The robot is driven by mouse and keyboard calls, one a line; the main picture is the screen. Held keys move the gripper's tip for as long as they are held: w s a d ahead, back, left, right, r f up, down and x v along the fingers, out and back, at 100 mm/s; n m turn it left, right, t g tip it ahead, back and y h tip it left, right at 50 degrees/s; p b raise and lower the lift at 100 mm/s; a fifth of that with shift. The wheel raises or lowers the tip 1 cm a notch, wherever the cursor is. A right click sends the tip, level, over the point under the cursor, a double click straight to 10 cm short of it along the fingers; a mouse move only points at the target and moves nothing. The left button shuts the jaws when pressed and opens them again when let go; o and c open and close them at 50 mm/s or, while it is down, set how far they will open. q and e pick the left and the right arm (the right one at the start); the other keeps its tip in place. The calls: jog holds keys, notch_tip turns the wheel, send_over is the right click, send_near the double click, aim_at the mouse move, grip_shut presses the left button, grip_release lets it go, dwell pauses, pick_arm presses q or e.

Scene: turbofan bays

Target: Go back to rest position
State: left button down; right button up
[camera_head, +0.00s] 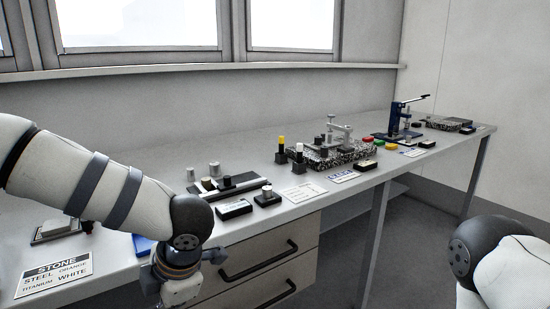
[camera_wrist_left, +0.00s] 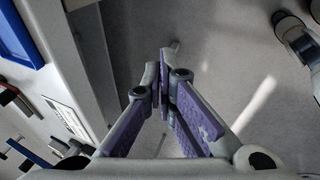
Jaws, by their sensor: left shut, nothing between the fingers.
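My left arm (camera_head: 110,190) reaches in from the left in the head view and bends down in front of the workbench; its lower end leaves the bottom of the picture. In the left wrist view my left gripper (camera_wrist_left: 164,84) is shut, with its purple-padded fingers meeting at the tips and nothing between them. It hangs over bare floor beside the bench. My right arm (camera_head: 490,255) shows only in part at the lower right of the head view. Its gripper is not in view.
The long grey workbench (camera_head: 235,149) carries a black-and-white speckled block (camera_head: 334,157), a blue press (camera_head: 403,122) and a label card (camera_head: 52,273). Drawers (camera_head: 262,270) with dark handles are under it. A blue tray (camera_wrist_left: 19,38) is near the bench edge. Floor to the right is clear.

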pick_arm(q)
jog(key=s+a+f+m+t, duration=0.1)
jog(key=s+a+f+m, duration=0.1)
jog(key=f+m, duration=0.4)
jog(key=s+a+f+m+t, duration=0.15)
jog(key=f+m, duration=0.25)
jog(key=f, duration=0.4)
jog(key=s+f+m+g+h, duration=0.2)
jog(key=s+m, duration=0.5)
jog(key=s, duration=0.7)
jog(key=s+f+m+g+h, duration=0.2)
jog(key=s+f+m+g, duration=0.2)
jog(key=s, duration=1)
notch_tip(320, 180, down, 2)
jog(key=m, duration=0.4)
jog(key=shift+a, duration=0.1)
